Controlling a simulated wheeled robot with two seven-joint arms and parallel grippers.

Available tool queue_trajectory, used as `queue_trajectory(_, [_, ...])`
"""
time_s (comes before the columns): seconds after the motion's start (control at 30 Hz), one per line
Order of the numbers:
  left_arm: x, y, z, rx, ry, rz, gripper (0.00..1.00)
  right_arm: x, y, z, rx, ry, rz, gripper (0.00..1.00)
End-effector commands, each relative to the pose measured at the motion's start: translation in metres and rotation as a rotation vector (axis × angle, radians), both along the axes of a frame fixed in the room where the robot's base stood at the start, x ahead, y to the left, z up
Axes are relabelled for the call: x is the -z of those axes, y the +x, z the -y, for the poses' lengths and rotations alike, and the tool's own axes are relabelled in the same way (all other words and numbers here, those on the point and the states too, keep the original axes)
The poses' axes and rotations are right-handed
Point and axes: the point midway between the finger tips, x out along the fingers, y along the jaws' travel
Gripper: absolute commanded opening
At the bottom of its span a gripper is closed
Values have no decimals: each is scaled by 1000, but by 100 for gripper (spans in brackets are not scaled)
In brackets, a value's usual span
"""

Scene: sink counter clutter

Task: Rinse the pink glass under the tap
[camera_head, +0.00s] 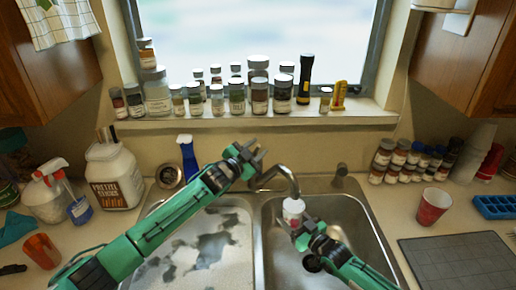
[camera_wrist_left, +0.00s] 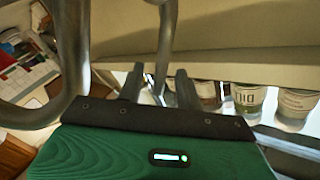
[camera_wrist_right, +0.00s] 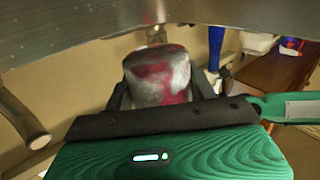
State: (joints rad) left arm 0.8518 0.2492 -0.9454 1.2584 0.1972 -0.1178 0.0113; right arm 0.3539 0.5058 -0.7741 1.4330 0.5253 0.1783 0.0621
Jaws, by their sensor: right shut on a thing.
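A glass (camera_head: 293,207) with white, grey and pinkish-red patches is held by my right gripper (camera_head: 300,228) over the right sink basin. It also shows between the right fingers in the right wrist view (camera_wrist_right: 160,77). The glass is just below the spout end of the metal tap (camera_head: 290,184). I cannot tell whether water runs. My left gripper (camera_head: 250,154) is above and behind the tap, near the window sill. Its fingers stand apart in the left wrist view (camera_wrist_left: 160,88), with no object clearly held between them.
The left basin (camera_head: 215,245) has grey and white patches. Several jars and a flashlight (camera_head: 305,78) line the window sill (camera_head: 250,122). A white tub (camera_head: 113,177) and a spray bottle stand left. A red cup (camera_head: 433,206), a blue tray (camera_head: 497,207) and a grey mat (camera_head: 455,262) lie right.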

Motion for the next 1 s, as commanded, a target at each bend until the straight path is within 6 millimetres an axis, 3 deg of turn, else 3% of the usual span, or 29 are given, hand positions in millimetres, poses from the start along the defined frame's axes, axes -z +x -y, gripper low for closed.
queue_trajectory(0.47, [0,8,7,0,0,0,36,-1,0,0,0,1,1,25])
queue_trajectory(0.63, [0,8,7,0,0,0,2,-1,0,0,0,1,1,25])
queue_trajectory(1.0, [-5,12,6,2,-6,-45,0,-1,0,0,0,1,1,25])
